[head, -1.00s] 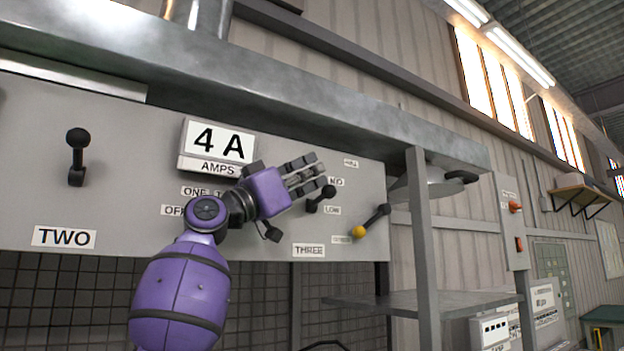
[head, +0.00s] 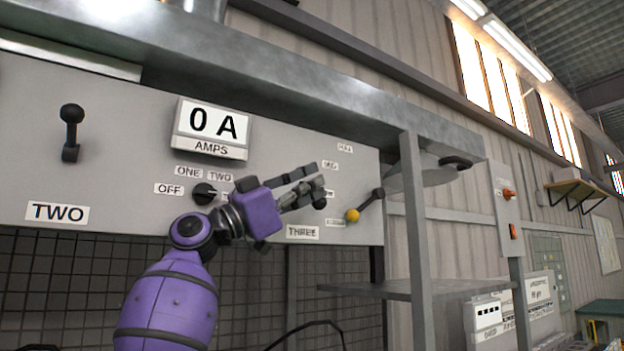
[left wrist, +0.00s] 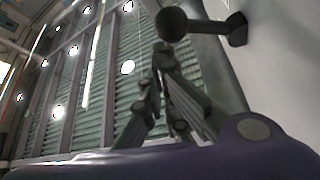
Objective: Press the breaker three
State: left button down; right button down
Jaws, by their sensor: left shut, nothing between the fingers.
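The breaker three lever is a black ball-ended handle on the grey panel above the THREE label (head: 302,232). In the head view its ball (head: 320,203) shows just below my left fingers, and its base is hidden behind them. My left gripper (head: 318,178) is shut and empty in front of this lever. In the left wrist view a black ball knob (left wrist: 172,25) on an arm from the panel is right by my fingertips (left wrist: 162,55); I cannot tell whether they touch. The meter (head: 211,127) reads 0 A. My right gripper is out of view.
A black lever (head: 72,115) stands upright above the TWO label. A rotary switch (head: 204,193) is behind my left wrist. A grey post (head: 416,230) and shelf (head: 370,290) are further right.

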pick_arm(q)
jog(key=shift+f, duration=0.35)
dwell(0.5)
jog(key=shift+r, duration=0.1)
